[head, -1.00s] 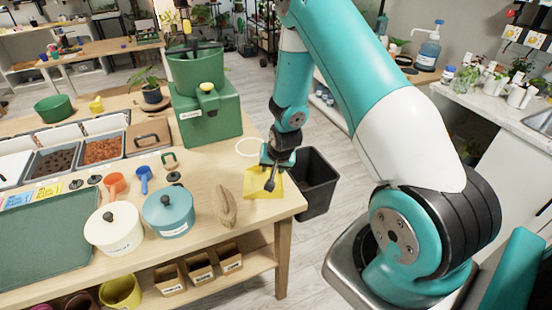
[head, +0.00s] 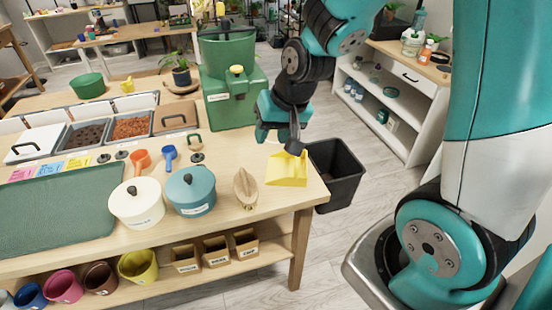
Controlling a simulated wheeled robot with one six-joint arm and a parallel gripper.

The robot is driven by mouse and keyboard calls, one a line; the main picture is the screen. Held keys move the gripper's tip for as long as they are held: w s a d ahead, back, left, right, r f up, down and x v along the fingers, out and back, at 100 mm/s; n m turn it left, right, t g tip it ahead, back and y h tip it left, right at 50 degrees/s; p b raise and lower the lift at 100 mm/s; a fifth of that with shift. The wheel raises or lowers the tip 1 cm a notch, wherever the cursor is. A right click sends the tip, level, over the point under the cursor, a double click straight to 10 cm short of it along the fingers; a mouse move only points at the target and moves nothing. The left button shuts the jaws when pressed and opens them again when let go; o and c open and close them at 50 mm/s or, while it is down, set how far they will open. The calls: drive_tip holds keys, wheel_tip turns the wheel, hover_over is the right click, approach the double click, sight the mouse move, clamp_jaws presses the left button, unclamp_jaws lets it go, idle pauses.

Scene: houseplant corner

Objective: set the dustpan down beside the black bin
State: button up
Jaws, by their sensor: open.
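The yellow dustpan (head: 286,172) is at the right end of the wooden table, by the corner. It appears to rest on the tabletop, its dark handle rising at the back toward my gripper. The black bin (head: 337,177) stands on the floor just right of the table, with its open top close to the table edge. My gripper (head: 281,128) is open, pointing down just above and behind the dustpan. The handle's upper end is close to the fingers; I cannot tell whether they touch it.
A wooden brush (head: 246,188) lies left of the dustpan, then a teal lidded pot (head: 191,190) and a white lidded pot (head: 136,203). A green machine (head: 230,80) stands behind. The floor right of the bin is clear.

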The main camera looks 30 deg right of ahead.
drive_tip(key=s+a+r+n+g+y, duration=0.1)
drive_tip(key=s+a+r+n+g, duration=0.1)
drive_tip(key=s+a+r+n, duration=0.3)
drive_tip(key=s+a+r+n+g+y, duration=0.1)
drive_tip(key=s+a+r+n, duration=0.4)
drive_tip(key=s, duration=0.7)
drive_tip(key=shift+s+a+g, duration=0.2)
drive_tip(key=shift+a+g, duration=0.3)
drive_tip(key=shift+a, duration=0.6)
